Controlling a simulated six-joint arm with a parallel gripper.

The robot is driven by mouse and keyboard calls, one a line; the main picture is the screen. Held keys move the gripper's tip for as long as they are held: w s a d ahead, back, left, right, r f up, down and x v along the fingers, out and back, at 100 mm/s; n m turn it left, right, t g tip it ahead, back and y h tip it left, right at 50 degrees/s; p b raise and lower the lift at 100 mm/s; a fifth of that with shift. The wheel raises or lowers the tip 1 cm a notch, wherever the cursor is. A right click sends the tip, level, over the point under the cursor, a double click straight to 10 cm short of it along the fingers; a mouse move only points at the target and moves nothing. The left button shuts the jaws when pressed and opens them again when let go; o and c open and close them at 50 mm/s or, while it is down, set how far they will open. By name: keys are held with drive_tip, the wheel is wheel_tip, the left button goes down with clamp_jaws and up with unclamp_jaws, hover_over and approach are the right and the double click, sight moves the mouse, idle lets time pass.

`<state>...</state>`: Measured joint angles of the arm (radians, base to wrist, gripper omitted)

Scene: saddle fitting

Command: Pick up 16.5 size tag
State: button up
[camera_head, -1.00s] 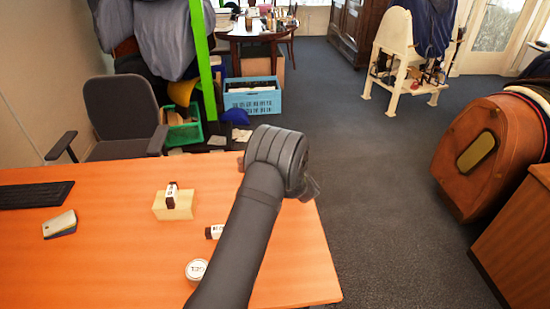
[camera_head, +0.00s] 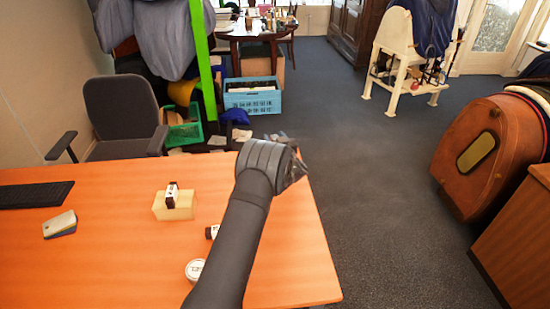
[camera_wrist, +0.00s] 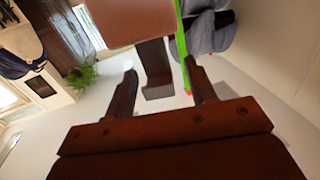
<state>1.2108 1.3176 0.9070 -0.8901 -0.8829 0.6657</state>
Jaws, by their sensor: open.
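A small dark tag with a white label (camera_head: 172,195) stands against a pale yellow block on the orange desk in the head view. A second dark-and-white piece (camera_head: 211,232) lies nearer, partly hidden by my arm. A round white piece (camera_head: 194,269) with dark print sits at the near side, also partly covered. I cannot read which one says 16.5. My gripper (camera_wrist: 160,68) is open in the wrist view, its two fingers apart with no tag between them. In the head view it is mostly behind my wrist, near the desk's far right corner.
The yellow block (camera_head: 183,210) and a small stack of cards (camera_head: 60,227) are on the desk (camera_head: 110,260), with a black keyboard (camera_head: 35,195) at left. An office chair (camera_head: 122,110) stands behind. A green post (camera_head: 203,60) rises beyond. Desk space between is clear.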

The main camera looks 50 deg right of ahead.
clamp_jaws()
